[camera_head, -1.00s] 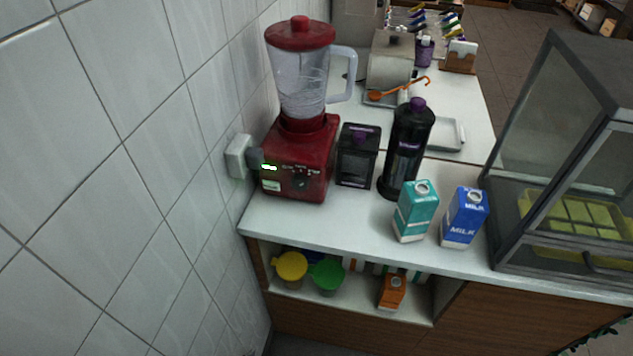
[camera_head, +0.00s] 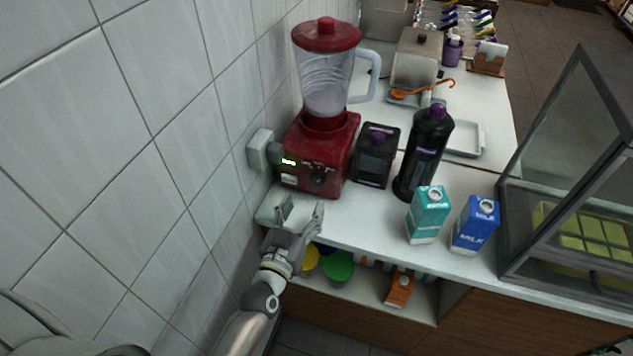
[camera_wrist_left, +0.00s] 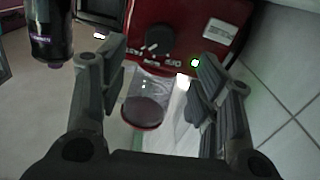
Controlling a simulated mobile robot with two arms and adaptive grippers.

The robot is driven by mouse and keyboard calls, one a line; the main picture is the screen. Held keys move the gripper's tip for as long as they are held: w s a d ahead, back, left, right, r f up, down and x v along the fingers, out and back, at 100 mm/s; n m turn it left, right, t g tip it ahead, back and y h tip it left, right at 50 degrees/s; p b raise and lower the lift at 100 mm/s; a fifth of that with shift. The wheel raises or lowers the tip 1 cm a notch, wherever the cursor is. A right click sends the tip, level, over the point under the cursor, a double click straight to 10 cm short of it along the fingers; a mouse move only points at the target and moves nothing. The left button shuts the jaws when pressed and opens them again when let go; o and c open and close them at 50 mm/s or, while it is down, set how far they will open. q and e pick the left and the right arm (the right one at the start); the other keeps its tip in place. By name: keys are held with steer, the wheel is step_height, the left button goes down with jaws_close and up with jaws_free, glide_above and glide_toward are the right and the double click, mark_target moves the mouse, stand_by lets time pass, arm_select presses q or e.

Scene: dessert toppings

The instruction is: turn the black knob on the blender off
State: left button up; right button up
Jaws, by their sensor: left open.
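The red blender (camera_head: 327,140) stands on the white counter against the tiled wall, with its clear jug and red lid upright. Its black knob (camera_head: 317,177) is on the front of the red base. The knob (camera_wrist_left: 159,40) also shows in the left wrist view, beside white markings and a lit green spot. My left gripper (camera_head: 302,208) is open and empty at the counter's front edge, just in front of and below the blender base. In the left wrist view its fingers (camera_wrist_left: 150,85) are spread, with the knob ahead between them and apart from them. My right gripper is not seen.
A black box-shaped container (camera_head: 376,155) and a black bottle (camera_head: 424,150) stand right of the blender. A teal carton (camera_head: 428,215) and a blue milk carton (camera_head: 474,226) stand near the front edge. A glass case (camera_head: 575,190) is at right. A plug (camera_head: 260,150) sits on the wall.

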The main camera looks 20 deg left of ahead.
mark_target(315, 182)
arm_select(q)
steer(key=w+p, duration=0.1)
steer(key=w, duration=0.7)
steer(key=shift+w+d, duration=0.15)
steer(key=shift+w, duration=0.05)
steer(key=c, duration=1)
steer(key=shift+c, duration=0.2)
